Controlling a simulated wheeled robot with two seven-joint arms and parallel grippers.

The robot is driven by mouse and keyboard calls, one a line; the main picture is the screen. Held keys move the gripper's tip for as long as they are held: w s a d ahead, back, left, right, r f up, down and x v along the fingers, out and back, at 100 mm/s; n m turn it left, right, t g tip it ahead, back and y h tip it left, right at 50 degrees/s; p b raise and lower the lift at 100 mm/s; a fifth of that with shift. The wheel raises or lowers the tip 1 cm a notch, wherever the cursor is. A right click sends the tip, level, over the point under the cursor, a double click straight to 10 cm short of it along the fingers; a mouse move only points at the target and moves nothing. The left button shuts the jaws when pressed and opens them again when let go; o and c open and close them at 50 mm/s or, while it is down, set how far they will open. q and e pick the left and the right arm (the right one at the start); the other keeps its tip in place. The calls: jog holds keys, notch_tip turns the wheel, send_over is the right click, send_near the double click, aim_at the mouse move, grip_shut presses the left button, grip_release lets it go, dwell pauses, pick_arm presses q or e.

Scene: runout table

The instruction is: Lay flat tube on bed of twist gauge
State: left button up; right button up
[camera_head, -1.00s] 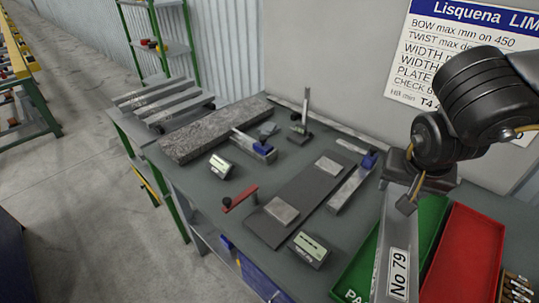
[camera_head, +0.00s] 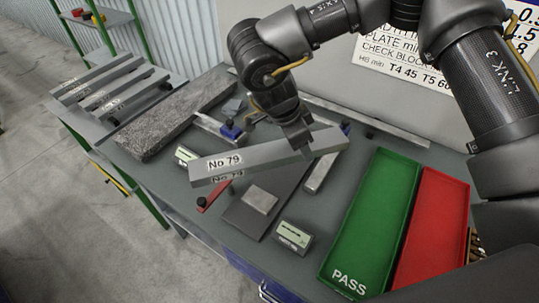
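A long grey flat tube (camera_head: 265,152) labelled "No 79" is held in the air by my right gripper (camera_head: 300,138), which is shut on it towards its right end. The tube lies across the picture above the twist gauge, a dark flat base plate (camera_head: 239,218) with a light pad (camera_head: 260,199) at its near end. The tube and gripper hide the far part of the gauge, including its far pad. The tube appears apart from the bed, though the exact gap is hard to tell. My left gripper is not in view.
A small display box (camera_head: 293,237) stands beside the gauge, and a red-handled tool (camera_head: 214,196) lies left of it. A green PASS tray (camera_head: 345,265) and a red tray (camera_head: 432,235) are at right. A granite slab (camera_head: 160,125) and a rack of tubes (camera_head: 110,80) are at left.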

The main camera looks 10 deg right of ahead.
aim_at(286, 142)
jog(key=a+m+g+p, duration=0.1)
jog(key=m, duration=0.2)
jog(key=f+m+g+y, duration=0.1)
jog(key=m, duration=0.3)
jog(key=a+f+m+g+p, duration=0.1)
jog(key=m+g, duration=0.1)
jog(key=m, duration=0.2)
jog(key=shift+w+a+f+y+p, duration=0.25)
jog(key=shift+w+a+y+p, duration=0.05)
jog(key=shift+w+a+y, duration=0.1)
pick_arm(q)
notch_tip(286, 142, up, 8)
jog(key=p, duration=0.4)
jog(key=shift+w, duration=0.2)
pick_arm(e)
jog(key=w+a+f+m+y, duration=0.1)
jog(key=a+f+m+y, duration=0.3)
jog(key=m, duration=1.3)
notch_tip(286, 142, down, 2)
jog(key=shift+w+f+y, duration=0.1)
jog(key=shift+w+y, duration=0.05)
jog(key=shift+y, duration=0.95)
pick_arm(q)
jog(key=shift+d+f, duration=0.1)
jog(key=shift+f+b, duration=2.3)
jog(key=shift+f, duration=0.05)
pick_arm(e)
jog(key=shift+f, duration=3)
